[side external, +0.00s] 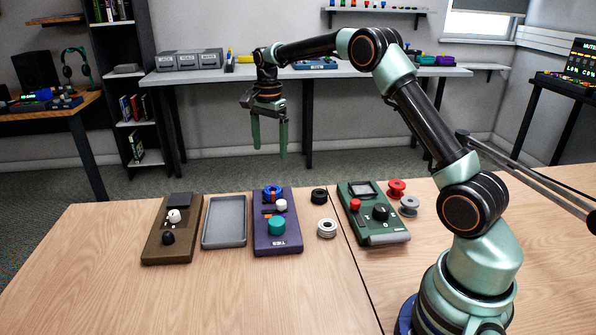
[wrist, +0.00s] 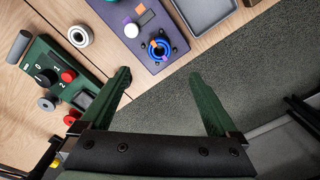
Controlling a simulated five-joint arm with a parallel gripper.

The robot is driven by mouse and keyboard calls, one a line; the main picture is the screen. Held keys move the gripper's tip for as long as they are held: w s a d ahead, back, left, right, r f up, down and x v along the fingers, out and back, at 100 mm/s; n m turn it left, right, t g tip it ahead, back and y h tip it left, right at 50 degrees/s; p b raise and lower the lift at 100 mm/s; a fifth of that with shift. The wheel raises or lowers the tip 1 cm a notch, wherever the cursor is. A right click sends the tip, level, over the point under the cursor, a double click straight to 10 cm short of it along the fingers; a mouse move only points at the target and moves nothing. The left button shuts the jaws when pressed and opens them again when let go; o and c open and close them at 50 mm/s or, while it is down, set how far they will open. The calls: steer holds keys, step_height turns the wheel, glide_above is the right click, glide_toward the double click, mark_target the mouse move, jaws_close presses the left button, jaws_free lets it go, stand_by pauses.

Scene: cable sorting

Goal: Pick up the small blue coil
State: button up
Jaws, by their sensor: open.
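A small blue coil (side external: 272,188) with an orange part at it sits on the far end of the purple box (side external: 262,240). In the wrist view the blue coil (wrist: 165,45) shows as a ring near the edge of the purple box (wrist: 178,63). My gripper (side external: 269,152) is open and empty, with its fingers pointing down, high above and beyond the far edge of the table. In the wrist view my gripper (wrist: 160,74) has its fingers wide apart, and the coil appears ahead of the gap between them.
A grey tray (side external: 243,228) and a brown box (side external: 155,245) stand left of the purple box. Right of it are a black coil (side external: 319,195), a white coil (side external: 326,228) and a green box (side external: 358,222). Red (side external: 397,187) and grey (side external: 409,206) spools lie farther right. The front of the table is clear.

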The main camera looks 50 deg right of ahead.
steer(key=f, duration=0.2)
glide_above(272, 190)
steer(key=shift+m, duration=0.3)
steer(key=f, duration=0.5)
steer(key=shift+w+d+f, duration=0.15)
steer(key=shift+d+f, duration=0.05)
steer(key=shift+f, duration=0.2)
steer(key=shift+a+f, duration=0.2)
steer(key=shift+f, duration=2.4)
jaws_close()
steer(key=shift+r, duration=0.1)
step_height(272, 190, up, 20)
steer(key=shift+d, duration=0.1)
